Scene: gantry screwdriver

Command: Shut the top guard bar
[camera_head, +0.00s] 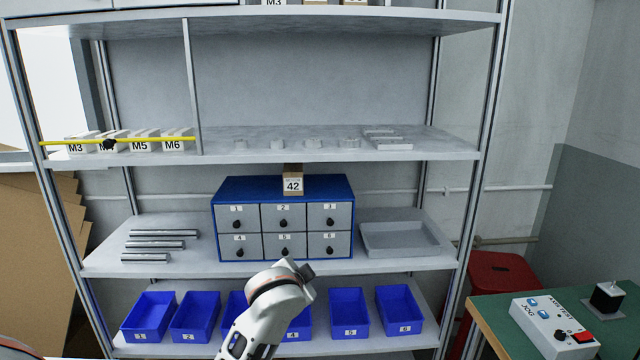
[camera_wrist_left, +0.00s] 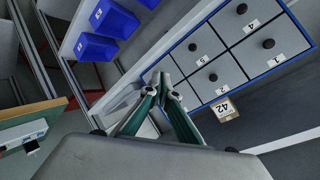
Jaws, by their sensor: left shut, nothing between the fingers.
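The guard bar (camera_head: 165,138) is a thin yellow bar with a black knob (camera_head: 108,144). In the head view it runs nearly level across the front of the M3 to M6 boxes on the upper shelf at the left. Its right end is by the grey divider post; I cannot tell whether it is latched. My left arm (camera_head: 262,312) reaches up in front of the lower shelves, below and right of the bar. My left gripper (camera_wrist_left: 163,86) is shut and empty in the left wrist view, in front of the drawer cabinet. The bar is outside that view.
A blue cabinet (camera_head: 283,188) with grey drawers stands on the middle shelf, a box marked 42 (camera_head: 293,184) on top. Metal rods (camera_head: 155,244) and a grey tray (camera_head: 404,238) flank it. Blue bins (camera_head: 349,312) line the lower shelf. A green-topped table (camera_head: 487,312) is at the right.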

